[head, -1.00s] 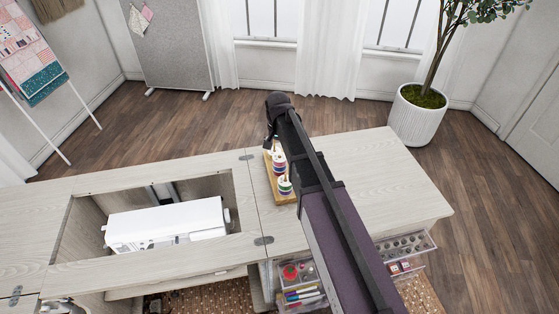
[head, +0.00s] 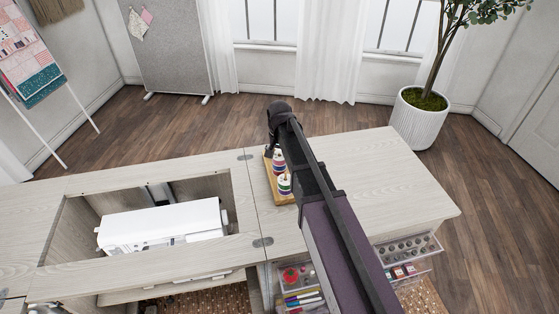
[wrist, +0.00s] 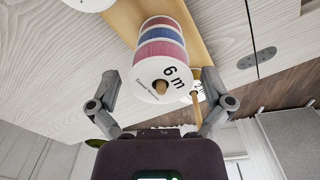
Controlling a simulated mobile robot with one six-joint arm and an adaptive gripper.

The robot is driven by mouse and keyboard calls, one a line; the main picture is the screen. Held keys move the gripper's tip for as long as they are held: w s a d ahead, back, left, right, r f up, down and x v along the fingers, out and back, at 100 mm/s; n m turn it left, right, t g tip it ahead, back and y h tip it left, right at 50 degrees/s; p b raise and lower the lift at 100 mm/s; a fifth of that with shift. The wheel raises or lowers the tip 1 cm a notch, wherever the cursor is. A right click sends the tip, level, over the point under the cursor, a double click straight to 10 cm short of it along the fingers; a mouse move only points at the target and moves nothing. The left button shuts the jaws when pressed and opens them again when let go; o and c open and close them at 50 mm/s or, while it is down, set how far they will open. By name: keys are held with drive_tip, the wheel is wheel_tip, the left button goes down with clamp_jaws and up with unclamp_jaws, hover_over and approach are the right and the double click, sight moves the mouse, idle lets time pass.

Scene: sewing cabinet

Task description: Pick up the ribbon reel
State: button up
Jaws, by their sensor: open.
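In the wrist view a ribbon reel (wrist: 160,50) with red, blue and pink bands and a white end marked "6 m" sits on a wooden peg. It stands on a tan board. My gripper (wrist: 155,78) is open, with one finger to each side of the reel's marked end. No finger is seen gripping it. In the head view two reels (head: 284,184) show on the wooden board (head: 285,200), partly hidden by my arm. My gripper's tips are hidden in the head view.
The pale cabinet top (head: 390,180) is clear to the right of my arm. A white sewing machine (head: 160,225) sits in the well at left. Clear drawers (head: 405,250) stick out below the front edge. Another white disc (wrist: 88,4) shows beside the reel in the wrist view.

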idle(0.4)
drive_tip(key=c, duration=0.9)
drive_tip(key=shift+o, duration=0.2)
drive_tip(key=shift+r, duration=0.15)
wheel_tip(320, 180, up, 10)
drive_tip(key=p, duration=1)
drive_tip(key=shift+w+a, duration=0.1)
drive_tip(key=w, duration=0.3)
drive_tip(key=w+a, duration=0.1)
drive_tip(key=w, duration=0.4)
drive_tip(key=shift+w+a+r+p, duration=0.25)
drive_tip(key=shift+w+a+p, duration=0.1)
drive_tip(key=shift+a+p, duration=0.05)
